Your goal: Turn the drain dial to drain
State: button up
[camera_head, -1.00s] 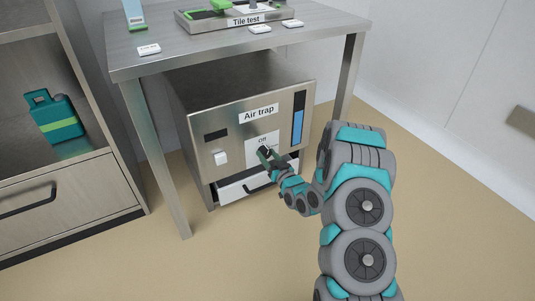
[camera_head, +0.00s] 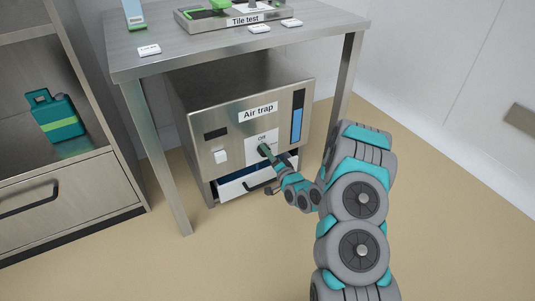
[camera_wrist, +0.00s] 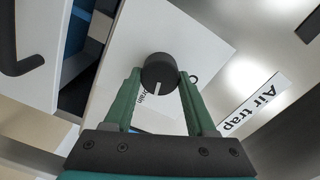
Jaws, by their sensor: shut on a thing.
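The drain dial (camera_wrist: 159,68) is a round black knob on a white label plate on the front of the steel Air trap unit (camera_head: 238,135). In the wrist view its white pointer line faces the printed word ending in "rain", partly hidden by the knob and a finger. My gripper (camera_wrist: 157,76) is shut on the dial, with one green finger on each side of it. In the head view my gripper (camera_head: 265,150) is at the label plate below the "Off" print, and the dial is mostly hidden there.
A white-fronted drawer (camera_head: 232,188) with a dark handle stands partly open under the dial, close to my wrist. A white switch (camera_head: 221,156) and a blue level gauge (camera_head: 297,122) flank the plate. A steel table (camera_head: 160,60) stands over the unit, its legs at either side.

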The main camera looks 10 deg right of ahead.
jog(key=shift+f+m, duration=0.1)
jog(key=shift+m, duration=1.4)
jog(key=o, duration=1.4)
jog(key=shift+c, duration=0.2)
jog(key=v, duration=0.7)
jog(key=shift+s, duration=0.4)
